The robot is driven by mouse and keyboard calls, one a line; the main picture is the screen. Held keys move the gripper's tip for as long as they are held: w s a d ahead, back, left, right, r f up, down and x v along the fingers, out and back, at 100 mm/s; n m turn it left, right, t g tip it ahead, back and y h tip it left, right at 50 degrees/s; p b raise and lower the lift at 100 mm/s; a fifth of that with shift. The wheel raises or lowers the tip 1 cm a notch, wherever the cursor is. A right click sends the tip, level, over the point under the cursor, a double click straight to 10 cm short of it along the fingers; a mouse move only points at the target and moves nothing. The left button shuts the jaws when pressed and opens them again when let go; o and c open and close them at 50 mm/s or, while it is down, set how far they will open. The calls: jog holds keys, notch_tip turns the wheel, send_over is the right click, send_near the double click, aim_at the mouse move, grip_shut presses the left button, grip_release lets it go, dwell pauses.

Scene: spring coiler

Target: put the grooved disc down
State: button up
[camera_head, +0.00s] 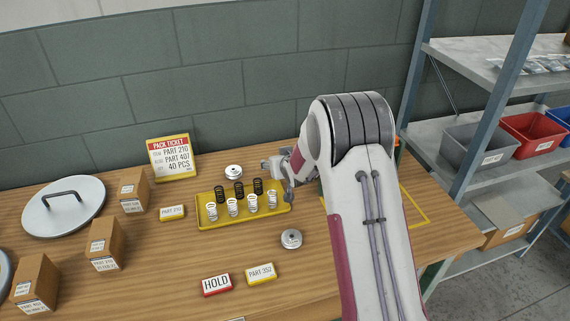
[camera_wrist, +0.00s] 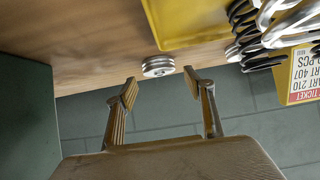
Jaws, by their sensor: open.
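A silver grooved disc (camera_head: 234,171) lies on the table behind the yellow tray, towards the wall. In the wrist view the disc (camera_wrist: 158,66) shows its grooved rim, just ahead of the gap between my fingertips. My gripper (camera_wrist: 161,83) is open and nothing is held between its fingers. In the head view my gripper (camera_head: 268,166) is at the tray's back right corner, pointing left towards the disc, partly hidden by my own wrist. A second silver disc (camera_head: 291,239) lies on the table in front of the tray.
The yellow tray (camera_head: 205,224) holds several dark and white springs. A pack ticket sign (camera_head: 170,157) stands behind it at left. Small boxes (camera_head: 104,246) and a lidded round plate (camera_head: 64,206) are further left. HOLD (camera_head: 217,285) and PART 352 (camera_head: 261,273) labels lie in front.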

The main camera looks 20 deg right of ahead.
jog(key=v, duration=1)
jog(key=shift+r, duration=0.1)
dwell(0.4)
jog(key=s+a+r+g, duration=0.1)
jog(key=s+r, duration=0.6)
jog(key=s, duration=0.2)
jog(key=s+a+r+g, duration=0.1)
jog(key=s+r+g, duration=0.1)
jog(key=s+r, duration=0.55)
jog(key=s+a+g, duration=0.2)
jog(key=s+a, duration=0.1)
jog(key=s, duration=2.4)
jog(key=shift+r+g, duration=0.25)
jog(key=shift+g, duration=0.05)
